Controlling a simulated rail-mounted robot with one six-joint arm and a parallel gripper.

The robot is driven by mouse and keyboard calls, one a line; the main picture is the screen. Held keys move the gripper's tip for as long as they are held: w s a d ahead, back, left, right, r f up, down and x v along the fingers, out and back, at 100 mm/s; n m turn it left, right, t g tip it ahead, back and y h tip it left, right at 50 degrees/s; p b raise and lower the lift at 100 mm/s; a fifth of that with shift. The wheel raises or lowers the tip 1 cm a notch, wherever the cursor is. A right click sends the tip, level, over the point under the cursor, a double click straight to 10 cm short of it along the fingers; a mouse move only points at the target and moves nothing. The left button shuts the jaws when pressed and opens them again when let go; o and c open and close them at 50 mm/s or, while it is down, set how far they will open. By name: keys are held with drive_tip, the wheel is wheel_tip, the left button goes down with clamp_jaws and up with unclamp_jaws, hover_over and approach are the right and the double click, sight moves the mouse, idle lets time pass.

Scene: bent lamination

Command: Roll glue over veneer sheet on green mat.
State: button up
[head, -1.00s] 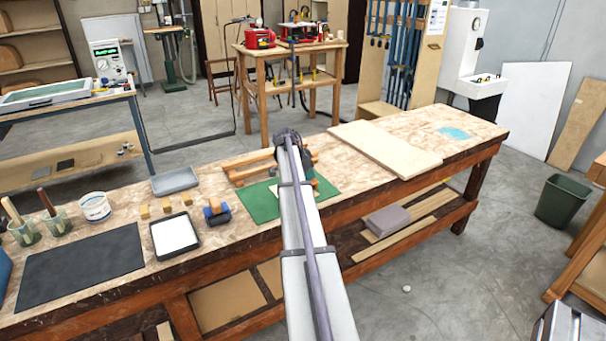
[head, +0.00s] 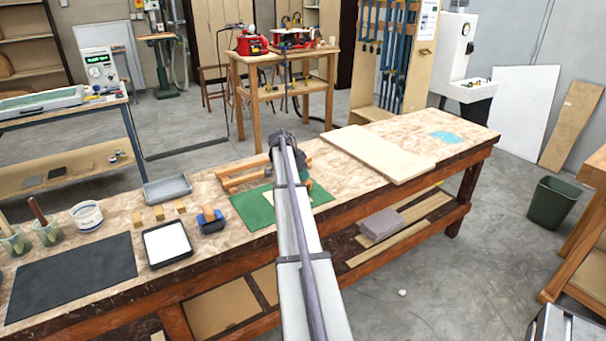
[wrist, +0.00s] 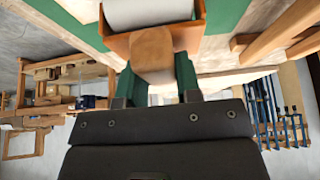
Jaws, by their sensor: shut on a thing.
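The green mat (head: 252,208) lies on the bench, partly hidden behind my arm in the head view; it also shows in the wrist view (wrist: 222,14). A small pale edge, likely the veneer sheet (head: 268,196), shows on the mat just left of my arm; the rest is hidden. My gripper (wrist: 155,82) is shut on the wooden handle of a glue roller (wrist: 152,52). The roller has an orange frame and a pale cylinder, which is over the mat area. I cannot tell whether the cylinder touches the veneer. In the head view my arm hides most of the gripper.
A black tray with a white fill (head: 167,244), a blue-and-orange tool (head: 211,221) and small wooden blocks (head: 159,213) are left of the mat. A wooden rack (head: 240,178) stands behind it. A pale board (head: 378,153) lies to the right. A dark mat (head: 70,275) lies far left.

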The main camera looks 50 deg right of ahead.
drive_tip(key=shift+w+a+f, duration=0.1)
drive_tip(key=shift+w+a, duration=0.4)
drive_tip(key=shift+a, duration=1.05)
drive_tip(key=shift+w+a+r, duration=0.1)
drive_tip(key=shift+w+a, duration=0.4)
drive_tip(key=shift+a, duration=1.1)
drive_tip(key=shift+w+a+f, duration=0.1)
drive_tip(key=shift+w+a, duration=0.4)
drive_tip(key=shift+a, duration=1.05)
drive_tip(key=shift+s+d, duration=0.55)
drive_tip(key=shift+d, duration=1.15)
drive_tip(key=shift+s+d, duration=0.5)
drive_tip(key=shift+d, duration=1.15)
drive_tip(key=shift+s+d, duration=0.55)
drive_tip(key=shift+d, duration=1.15)
wheel_tip(320, 180, up, 6)
drive_tip(key=p, duration=0.6)
wheel_tip(320, 180, up, 3)
drive_tip(key=p, duration=0.3)
drive_tip(key=shift+r, duration=0.2)
drive_tip(key=shift+f, duration=0.15)
